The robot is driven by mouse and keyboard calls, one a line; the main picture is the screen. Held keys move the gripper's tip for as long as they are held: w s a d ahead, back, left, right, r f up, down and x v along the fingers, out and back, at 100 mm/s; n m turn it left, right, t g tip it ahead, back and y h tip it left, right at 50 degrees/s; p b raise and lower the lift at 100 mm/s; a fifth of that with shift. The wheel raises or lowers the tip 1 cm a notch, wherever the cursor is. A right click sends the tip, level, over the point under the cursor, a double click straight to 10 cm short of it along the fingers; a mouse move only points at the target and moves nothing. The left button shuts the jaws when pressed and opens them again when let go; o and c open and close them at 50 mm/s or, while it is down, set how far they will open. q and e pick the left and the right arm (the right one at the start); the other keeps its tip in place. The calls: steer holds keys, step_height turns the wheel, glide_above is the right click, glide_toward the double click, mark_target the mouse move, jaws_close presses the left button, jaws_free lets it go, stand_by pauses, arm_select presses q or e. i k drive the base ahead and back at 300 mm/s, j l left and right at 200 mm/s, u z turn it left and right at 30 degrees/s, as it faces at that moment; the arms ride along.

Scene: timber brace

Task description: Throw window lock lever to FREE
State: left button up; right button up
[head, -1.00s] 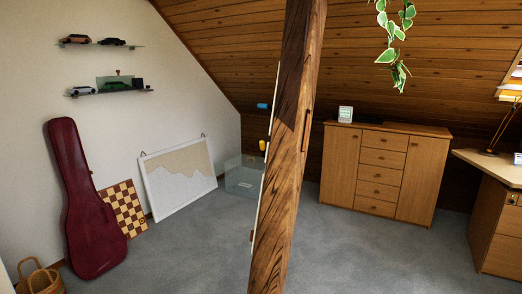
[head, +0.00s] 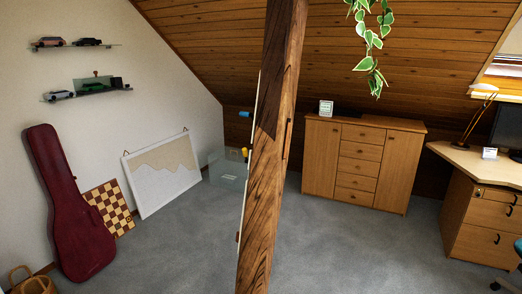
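Part of a window (head: 500,75) with a lit opening shows at the right edge, set in the sloping wooden ceiling. I cannot make out a lock lever on the part of it in view. Neither of my grippers is in view.
A thick timber post (head: 268,150) stands close in front, mid-view. A wooden cabinet (head: 362,165) stands behind it to the right. A desk (head: 480,175) with a lamp (head: 473,115) is at the right. A red guitar case (head: 68,205) leans at the left. Grey carpet (head: 340,245) is clear between.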

mark_target(245, 150)
steer(key=i+j+z, duration=0.55)
steer(key=j+z, duration=0.25)
steer(key=i+j, duration=0.15)
steer(key=j, duration=0.2)
steer(key=i+j+z, duration=0.1)
steer(key=j, duration=0.25)
steer(key=i+j, duration=0.2)
steer(key=j, duration=0.15)
steer(key=i+j+z, duration=0.1)
steer(key=j, duration=0.25)
steer(key=i+j, duration=0.2)
steer(key=j, duration=0.2)
steer(key=i+j+z, duration=0.1)
steer(key=j, duration=0.25)
steer(key=i+j, duration=0.15)
steer(key=j, duration=0.25)
steer(key=i+j+z, duration=0.1)
steer(key=j, duration=0.25)
steer(key=i+j, duration=0.55)
steer(key=j, duration=0.2)
